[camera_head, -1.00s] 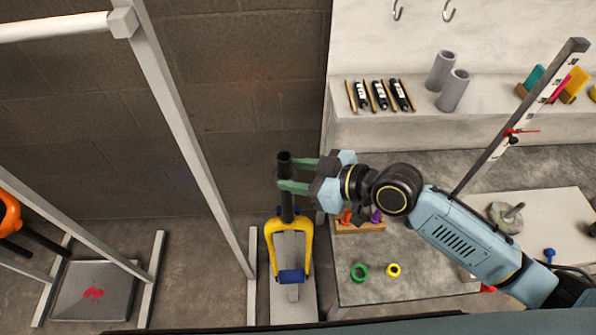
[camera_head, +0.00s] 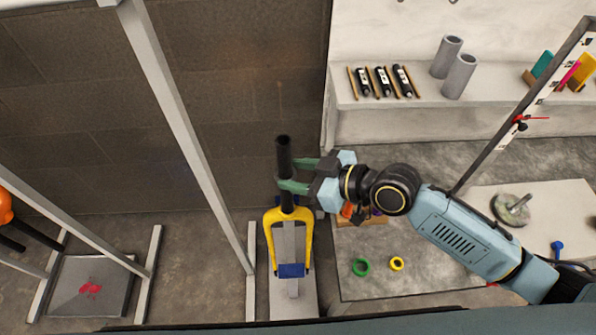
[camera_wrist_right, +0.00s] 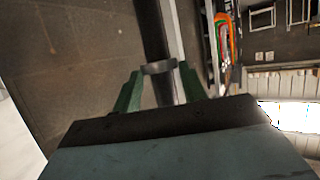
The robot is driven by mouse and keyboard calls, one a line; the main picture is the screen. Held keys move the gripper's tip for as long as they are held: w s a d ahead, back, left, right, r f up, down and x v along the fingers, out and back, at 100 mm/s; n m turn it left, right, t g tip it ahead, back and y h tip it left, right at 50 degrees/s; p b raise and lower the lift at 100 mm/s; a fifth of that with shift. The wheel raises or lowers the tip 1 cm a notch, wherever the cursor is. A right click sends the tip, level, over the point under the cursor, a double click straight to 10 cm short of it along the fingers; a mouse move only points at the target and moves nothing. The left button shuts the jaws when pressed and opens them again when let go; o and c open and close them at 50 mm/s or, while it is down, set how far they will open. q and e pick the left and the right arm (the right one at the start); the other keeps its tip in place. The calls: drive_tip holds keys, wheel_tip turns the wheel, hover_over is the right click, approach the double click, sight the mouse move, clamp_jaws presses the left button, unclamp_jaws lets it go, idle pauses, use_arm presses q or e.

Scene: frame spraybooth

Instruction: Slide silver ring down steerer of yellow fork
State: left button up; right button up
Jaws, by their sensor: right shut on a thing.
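The yellow fork (camera_head: 269,240) stands upright in a stand, its black steerer (camera_head: 284,155) pointing up. My right gripper (camera_head: 292,175) reaches in from the right, with its green fingers on either side of the steerer, below its top end. In the right wrist view, the gripper (camera_wrist_right: 160,74) is shut on the silver ring (camera_wrist_right: 158,68), which appears to sit around the dark steerer (camera_wrist_right: 151,30). The ring is hidden by the fingers in the head view. My left gripper is not in view.
A grey frame post (camera_head: 180,120) stands left of the fork. On the right, a workbench (camera_head: 425,275) carries a green ring (camera_head: 361,267) and a yellow ring (camera_head: 397,263). A shelf (camera_head: 400,125) behind holds bottles and two grey cylinders. An orange object (camera_head: 5,207) is at the left edge.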

idle(0.4)
drive_tip(key=b, duration=0.5)
hover_over(292, 204)
drive_tip(key=d, duration=0.1)
drive_tip(key=shift+s+d+f, duration=0.1)
drive_tip(key=shift+s+f, duration=0.05)
drive_tip(key=shift+f, duration=1.35)
drive_tip(key=shift+s+d+f, duration=0.1)
drive_tip(key=shift+s+f, duration=0.05)
drive_tip(key=shift+f, duration=1.3)
drive_tip(key=shift+f, duration=0.1)
drive_tip(key=shift+f+b, duration=2)
drive_tip(key=shift+f, duration=0.2)
drive_tip(key=shift+f+b, duration=0.7)
drive_tip(key=shift+f, duration=0.1)
drive_tip(key=o, duration=1)
